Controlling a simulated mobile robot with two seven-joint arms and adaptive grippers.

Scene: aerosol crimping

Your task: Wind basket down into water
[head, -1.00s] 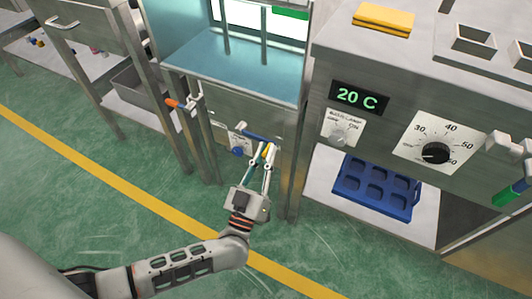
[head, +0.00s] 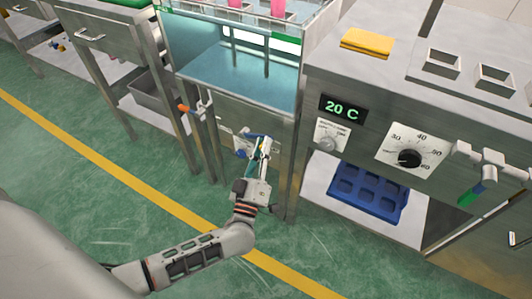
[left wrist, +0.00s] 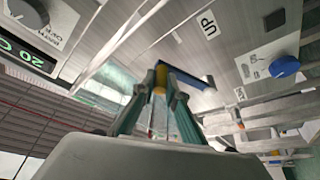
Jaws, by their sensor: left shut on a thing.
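My left gripper (head: 264,147) is at the front of the tank cabinet, shut on the yellow grip of a blue crank (head: 255,135). The left wrist view shows the yellow grip (left wrist: 160,80) between the fingertips, with the blue crank arm (left wrist: 188,75) running to the right from it. An "UP" label (left wrist: 208,25) is on the panel by the crank. The tank (head: 240,88) has teal-tinted clear walls. A rack with pink items (head: 277,8) shows at its top, cut by the picture edge; I cannot tell whether it is the basket. My right gripper is not in view.
A blue knob (head: 241,153) is left of the crank. An orange-handled lever (head: 186,108) sticks out further left. On the right stands a steel cabinet with a 20 C display (head: 342,108), a dial (head: 409,158) and a blue tray (head: 367,192) on its shelf.

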